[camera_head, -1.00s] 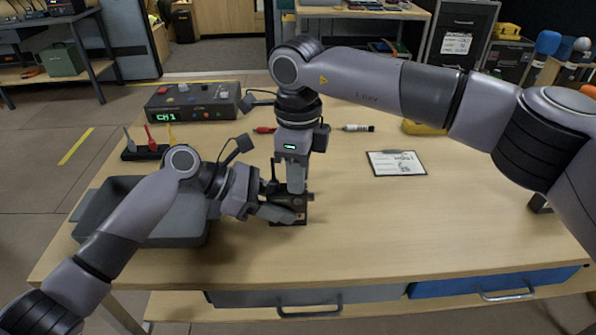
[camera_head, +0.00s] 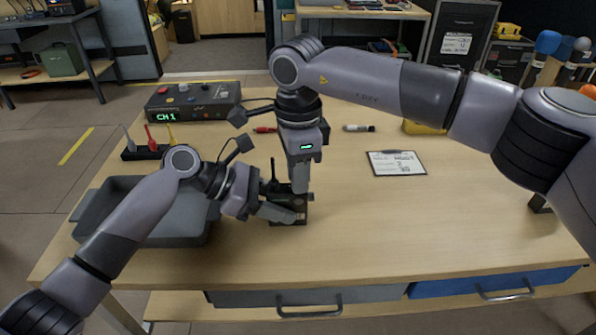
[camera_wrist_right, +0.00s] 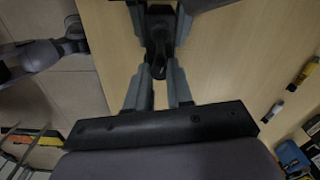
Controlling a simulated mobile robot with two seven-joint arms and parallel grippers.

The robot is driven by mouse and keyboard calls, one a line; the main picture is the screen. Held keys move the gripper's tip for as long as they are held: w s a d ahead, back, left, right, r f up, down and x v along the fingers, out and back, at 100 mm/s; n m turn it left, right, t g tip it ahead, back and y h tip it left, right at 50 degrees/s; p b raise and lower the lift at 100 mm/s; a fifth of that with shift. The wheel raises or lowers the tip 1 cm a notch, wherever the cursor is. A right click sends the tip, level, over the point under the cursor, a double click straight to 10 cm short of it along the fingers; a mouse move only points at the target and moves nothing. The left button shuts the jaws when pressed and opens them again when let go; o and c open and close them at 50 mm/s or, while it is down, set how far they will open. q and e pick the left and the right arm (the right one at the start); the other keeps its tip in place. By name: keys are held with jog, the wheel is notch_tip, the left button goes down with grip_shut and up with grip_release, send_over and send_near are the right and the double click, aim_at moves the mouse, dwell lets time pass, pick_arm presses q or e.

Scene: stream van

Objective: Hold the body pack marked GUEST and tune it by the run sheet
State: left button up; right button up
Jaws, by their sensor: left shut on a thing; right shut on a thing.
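The black body pack (camera_head: 290,218) stands on the table's near left part, with a thin antenna sticking up. My left gripper (camera_head: 287,213) is shut on it from the left. My right gripper (camera_head: 300,189) points down and is shut on a small part at the pack's top, probably its knob. In the right wrist view, the right fingers (camera_wrist_right: 159,75) close around a dark piece (camera_wrist_right: 158,35). The fingers hide much of the pack, and no GUEST mark shows. The clipboard sheet (camera_head: 397,163) lies to the right; its writing is too small to read surely.
A grey tray (camera_head: 128,238) sits left of the pack, under my left arm. A control box (camera_head: 193,103) showing CH 1 stands at the back left, near a rack of coloured pieces (camera_head: 147,152). A marker (camera_head: 358,128) lies behind.

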jog(key=o, duration=0.6)
jog(key=shift+r, duration=3.05)
pick_arm(q)
jog(key=o, duration=1.3)
